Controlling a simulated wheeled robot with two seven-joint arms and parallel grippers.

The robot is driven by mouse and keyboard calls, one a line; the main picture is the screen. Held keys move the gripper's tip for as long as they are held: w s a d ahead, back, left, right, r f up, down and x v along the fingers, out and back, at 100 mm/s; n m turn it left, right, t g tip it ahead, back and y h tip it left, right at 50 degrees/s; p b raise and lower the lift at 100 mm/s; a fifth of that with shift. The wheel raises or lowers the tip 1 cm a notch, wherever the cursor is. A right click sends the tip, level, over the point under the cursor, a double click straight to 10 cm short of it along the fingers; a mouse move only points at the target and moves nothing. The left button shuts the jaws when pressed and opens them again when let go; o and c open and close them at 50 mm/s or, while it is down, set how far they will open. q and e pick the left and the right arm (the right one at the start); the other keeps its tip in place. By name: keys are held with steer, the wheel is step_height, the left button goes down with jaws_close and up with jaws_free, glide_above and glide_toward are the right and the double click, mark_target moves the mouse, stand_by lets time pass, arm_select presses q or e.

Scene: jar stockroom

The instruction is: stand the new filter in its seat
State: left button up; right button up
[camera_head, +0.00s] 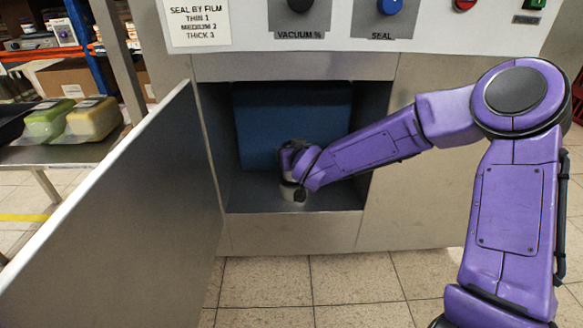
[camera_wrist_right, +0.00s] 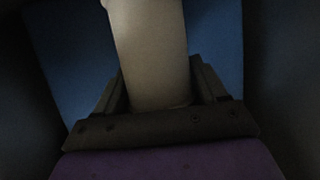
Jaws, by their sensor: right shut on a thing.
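The filter (camera_wrist_right: 155,50), a pale plain cylinder, fills the middle of the right wrist view between the two dark fingers of my right gripper (camera_wrist_right: 160,88). The fingers are shut on it. In the head view my right arm reaches from the right into the open compartment (camera_head: 228,170) of the machine. A small part of the pale filter (camera_head: 288,193) shows below my wrist, low in the compartment. It looks roughly upright. Its lower end and the seat cannot be made out, so I cannot tell whether they touch. My left gripper is not in view.
The compartment's grey door (camera_head: 120,210) stands open at left. A blue block or panel (camera_head: 265,115) fills the compartment's back. Knobs and a control panel (camera_head: 345,32) are above. A side table (camera_head: 70,155) with sealed packs stands at far left. The tiled floor in front is clear.

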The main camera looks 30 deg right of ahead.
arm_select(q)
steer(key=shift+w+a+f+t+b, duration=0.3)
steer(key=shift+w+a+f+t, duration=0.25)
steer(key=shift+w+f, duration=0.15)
arm_select(e)
step_height(320, 180, down, 3)
steer(key=shift+r, duration=0.1)
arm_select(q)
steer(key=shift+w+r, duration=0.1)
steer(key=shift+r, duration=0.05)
arm_select(e)
steer(key=shift+r, duration=0.1)
steer(key=o, duration=1.1)
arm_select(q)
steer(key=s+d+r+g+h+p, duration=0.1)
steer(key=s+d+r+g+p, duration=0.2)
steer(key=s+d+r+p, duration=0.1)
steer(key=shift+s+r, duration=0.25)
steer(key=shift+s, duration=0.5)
arm_select(e)
steer(key=shift+o, duration=0.2)
steer(key=v, duration=1.2)
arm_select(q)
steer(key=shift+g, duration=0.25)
